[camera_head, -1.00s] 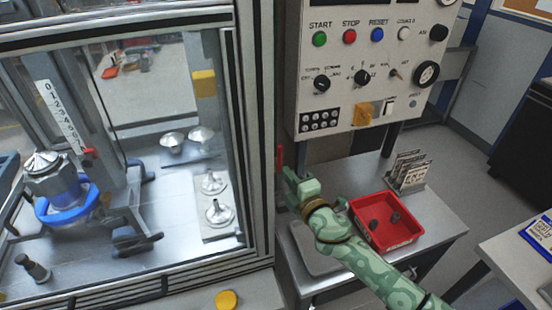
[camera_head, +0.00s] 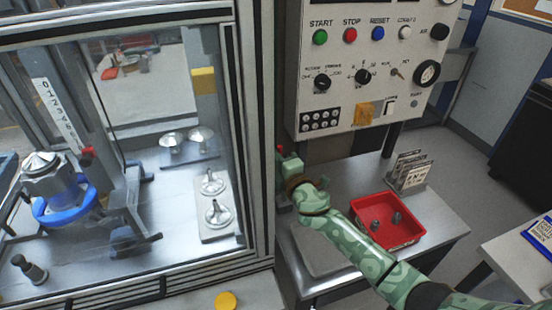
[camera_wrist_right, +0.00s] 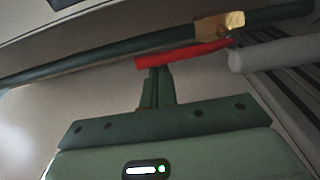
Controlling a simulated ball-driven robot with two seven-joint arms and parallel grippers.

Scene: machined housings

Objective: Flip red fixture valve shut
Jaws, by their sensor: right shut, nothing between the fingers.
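The red valve handle (camera_wrist_right: 185,54) lies nearly along a dark green pipe (camera_wrist_right: 110,60) in the right wrist view, with a brass fitting (camera_wrist_right: 215,27) at its right end. My right gripper (camera_wrist_right: 159,70) is shut and empty. Its fingertips are right at the underside of the handle's left half; I cannot tell whether they touch. In the head view my right gripper (camera_head: 284,162) is beside the cabinet's right post, and only a small bit of the red handle (camera_head: 279,151) shows past it. My left gripper is not in view.
A grey pipe end (camera_wrist_right: 245,60) is right of the handle. The glass-fronted cabinet (camera_head: 258,130) stands left of my right arm and the control panel (camera_head: 345,110) above it. A red bin (camera_head: 408,236) holding small parts sits on the metal bench (camera_head: 440,222).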

